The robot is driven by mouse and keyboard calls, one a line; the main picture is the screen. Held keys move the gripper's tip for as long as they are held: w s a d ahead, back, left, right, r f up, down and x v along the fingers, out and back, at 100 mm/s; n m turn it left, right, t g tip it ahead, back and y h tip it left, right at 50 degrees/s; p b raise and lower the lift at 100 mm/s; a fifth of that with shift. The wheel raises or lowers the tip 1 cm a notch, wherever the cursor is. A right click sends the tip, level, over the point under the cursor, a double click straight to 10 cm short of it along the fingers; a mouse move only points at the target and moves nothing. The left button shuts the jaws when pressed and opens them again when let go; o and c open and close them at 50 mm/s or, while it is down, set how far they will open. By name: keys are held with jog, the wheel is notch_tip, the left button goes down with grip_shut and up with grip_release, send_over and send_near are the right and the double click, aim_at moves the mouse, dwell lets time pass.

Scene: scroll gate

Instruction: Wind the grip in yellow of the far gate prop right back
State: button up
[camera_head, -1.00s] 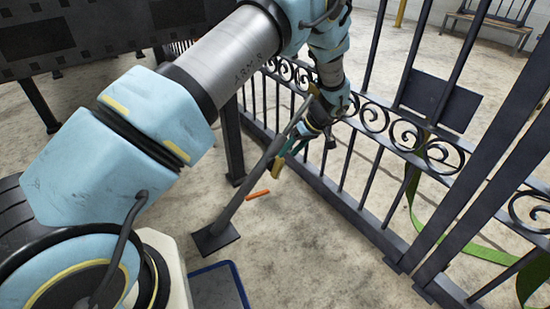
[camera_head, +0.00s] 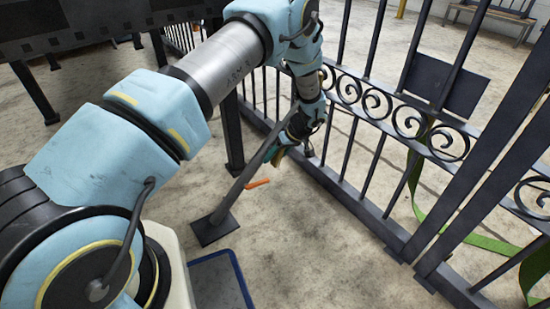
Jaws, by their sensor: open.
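A dark gate prop (camera_head: 238,187) slants up from a square foot plate on the floor toward the scroll gate (camera_head: 345,88). A small orange, bent handle-like piece (camera_head: 258,183) shows just right of the prop's shaft; whether it is joined to the prop I cannot tell. No clearly yellow grip can be made out; the prop's upper part is hidden by my gripper and wrist. My gripper (camera_head: 277,156), with teal-green fingers, is open and points down beside the upper part of the prop, above the orange piece. Whether it touches the prop I cannot tell.
A green strap (camera_head: 425,190) hangs from the gate and lies along the floor behind it. Dark gate posts (camera_head: 478,205) slant through the right side. A dark table-like structure (camera_head: 85,42) stands at upper left. A blue-edged tray (camera_head: 222,283) lies bottom centre. Floor between prop and gate is clear.

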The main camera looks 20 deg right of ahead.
grip_shut()
dwell(0.4)
